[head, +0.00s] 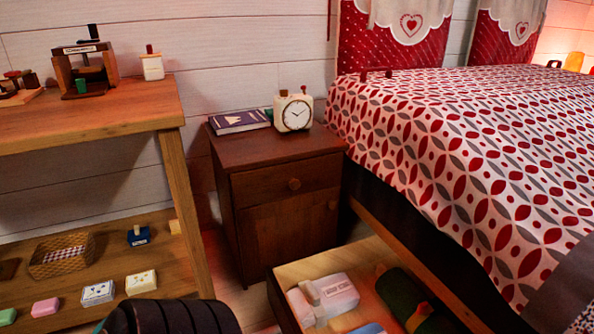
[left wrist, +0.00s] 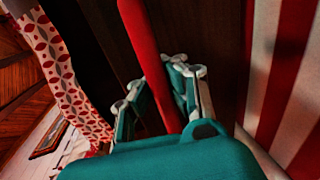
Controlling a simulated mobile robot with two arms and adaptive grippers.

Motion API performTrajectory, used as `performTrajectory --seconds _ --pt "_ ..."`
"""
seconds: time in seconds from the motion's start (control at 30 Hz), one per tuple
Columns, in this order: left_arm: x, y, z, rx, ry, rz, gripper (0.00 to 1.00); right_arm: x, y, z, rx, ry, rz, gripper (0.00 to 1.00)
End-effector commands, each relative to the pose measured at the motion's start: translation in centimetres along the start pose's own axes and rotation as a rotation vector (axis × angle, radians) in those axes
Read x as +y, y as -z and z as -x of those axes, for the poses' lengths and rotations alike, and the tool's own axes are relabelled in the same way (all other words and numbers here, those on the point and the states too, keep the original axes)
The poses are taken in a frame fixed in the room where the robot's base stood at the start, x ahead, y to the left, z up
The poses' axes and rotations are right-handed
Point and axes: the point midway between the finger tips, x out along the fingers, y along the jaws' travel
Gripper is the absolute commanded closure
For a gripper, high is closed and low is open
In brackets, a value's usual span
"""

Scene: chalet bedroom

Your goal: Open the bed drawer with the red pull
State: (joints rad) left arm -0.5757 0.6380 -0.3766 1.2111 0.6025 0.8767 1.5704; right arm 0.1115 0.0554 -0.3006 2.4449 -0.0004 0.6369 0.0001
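The red pull (left wrist: 146,50) is a long red bar in the left wrist view, running between the two fingers of my left gripper (left wrist: 157,85). The fingers lie close against both sides of the bar, and the gripper looks shut on it. In the head view a wooden drawer (head: 290,272) stands out from under the bed (head: 450,120), open at the top. It holds a pale pink-white item (head: 330,296) and a dark green roll (head: 400,295). The drawer's front and pull are below the head picture. My right gripper is in neither view.
A brown nightstand (head: 255,190) with a clock (head: 294,113) and a book (head: 239,122) stands behind the drawer. A wooden table (head: 100,120) with a lower shelf (head: 115,262) is at the left. A narrow strip of floor shows between shelf and drawer.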

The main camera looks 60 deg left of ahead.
Motion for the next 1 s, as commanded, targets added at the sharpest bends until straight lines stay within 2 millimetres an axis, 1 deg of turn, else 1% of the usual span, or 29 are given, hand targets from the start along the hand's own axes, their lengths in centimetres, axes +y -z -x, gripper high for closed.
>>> performTrajectory --seconds 0.07,0.17,0.3,0.4,0.63,0.77,0.87,1.0 --pt "0.3 0.1 -0.1 0.001 -0.009 0.000 1.00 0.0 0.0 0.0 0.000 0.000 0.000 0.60" --pt "0.3 0.1 -0.1 0.001 -0.009 0.000 0.89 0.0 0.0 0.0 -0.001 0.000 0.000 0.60" --pt "0.2 0.0 -0.1 0.001 -0.006 0.000 0.70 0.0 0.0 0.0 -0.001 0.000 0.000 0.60" --pt "0.1 0.0 -0.1 0.000 -0.004 0.000 0.60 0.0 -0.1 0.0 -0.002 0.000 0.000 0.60" --pt "0.1 0.0 0.0 0.000 -0.002 0.000 0.60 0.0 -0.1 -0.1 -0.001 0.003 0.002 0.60" --pt "0.0 0.0 0.8 0.000 0.000 0.000 0.60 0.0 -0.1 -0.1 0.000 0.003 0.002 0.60" --pt "-0.1 0.0 2.4 0.000 0.002 0.001 0.60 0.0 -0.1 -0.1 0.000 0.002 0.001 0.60" --pt "-0.1 0.0 5.4 0.000 0.003 0.000 0.60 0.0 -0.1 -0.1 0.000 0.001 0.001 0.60"
